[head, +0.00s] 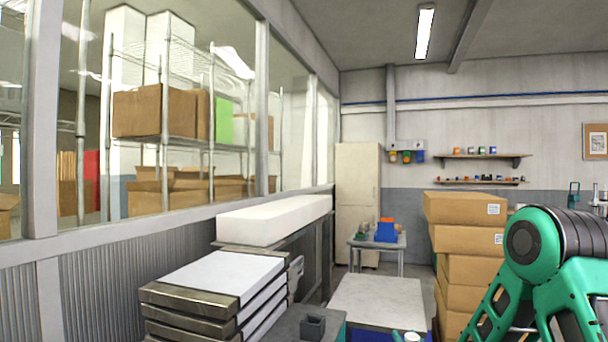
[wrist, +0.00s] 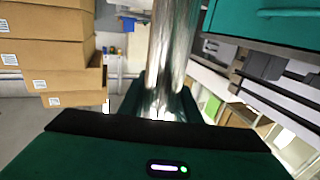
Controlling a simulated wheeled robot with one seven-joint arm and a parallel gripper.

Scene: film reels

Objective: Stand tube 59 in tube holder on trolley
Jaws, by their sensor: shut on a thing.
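In the wrist view, my gripper (wrist: 166,98) is shut on a shiny metal tube (wrist: 174,48), which runs away from the palm and out of the top of the picture. No number on it can be read, and its far end is out of view. In the head view, a small dark grey square holder (head: 313,326) stands on a grey top with a teal edge, apparently the trolley (head: 287,322), at the bottom middle. A teal panel (wrist: 275,22), perhaps the trolley's side, fills the wrist view's top right. My gripper cannot be made out in the head view.
Stacked cardboard boxes (head: 465,238) stand right of the middle, beside my arm. Stacked trays (head: 215,285) and a long white block (head: 275,218) line the left wall. A pale table (head: 378,300) stands beyond the trolley, its top mostly clear.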

